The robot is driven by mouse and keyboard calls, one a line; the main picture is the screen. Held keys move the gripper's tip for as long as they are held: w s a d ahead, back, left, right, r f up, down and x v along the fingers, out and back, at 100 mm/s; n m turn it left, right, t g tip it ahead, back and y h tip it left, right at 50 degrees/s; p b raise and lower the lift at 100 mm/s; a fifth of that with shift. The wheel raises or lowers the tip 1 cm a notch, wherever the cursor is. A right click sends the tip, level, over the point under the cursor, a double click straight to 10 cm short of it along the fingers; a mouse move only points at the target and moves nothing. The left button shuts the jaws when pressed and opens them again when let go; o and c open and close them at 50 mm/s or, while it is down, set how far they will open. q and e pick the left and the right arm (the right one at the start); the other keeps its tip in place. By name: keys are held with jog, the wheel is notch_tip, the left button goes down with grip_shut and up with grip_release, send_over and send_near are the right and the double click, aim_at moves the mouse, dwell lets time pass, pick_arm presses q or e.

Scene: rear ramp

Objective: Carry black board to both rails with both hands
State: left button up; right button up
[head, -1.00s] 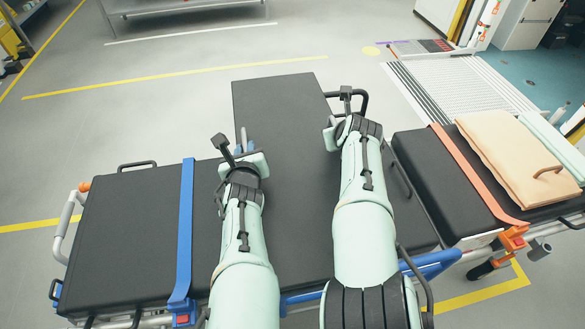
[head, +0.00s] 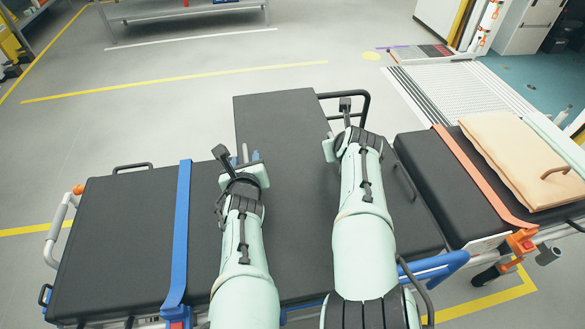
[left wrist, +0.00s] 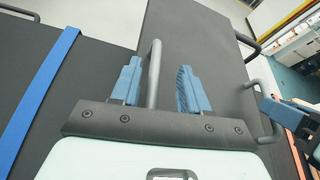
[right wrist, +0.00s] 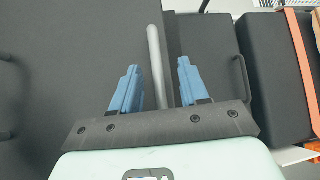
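The black board (head: 280,115) lies lengthwise away from me, across the black-padded stretcher (head: 120,235). Its near part is partly hidden by my arms. My left gripper (head: 249,156) is at the board's left side. In the left wrist view its blue fingers (left wrist: 160,66) stand apart on either side of a grey handle (left wrist: 154,75), with gaps. My right gripper (right wrist: 158,64) is at the board's right side, its fingers apart around another grey handle (right wrist: 156,60). I cannot tell for certain which bars are the two rails; a dark tubular rail (head: 366,108) shows beside the board's far right corner.
A blue strap (head: 179,235) crosses the stretcher's left pad. The floor beyond the board is clear.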

jog(key=shift+s+r, duration=0.1)
pick_arm(q)
notch_tip(320, 180, up, 10)
pick_arm(e)
jog(key=v, duration=1.1)
jog(key=shift+s+r, duration=0.25)
dwell(0.4)
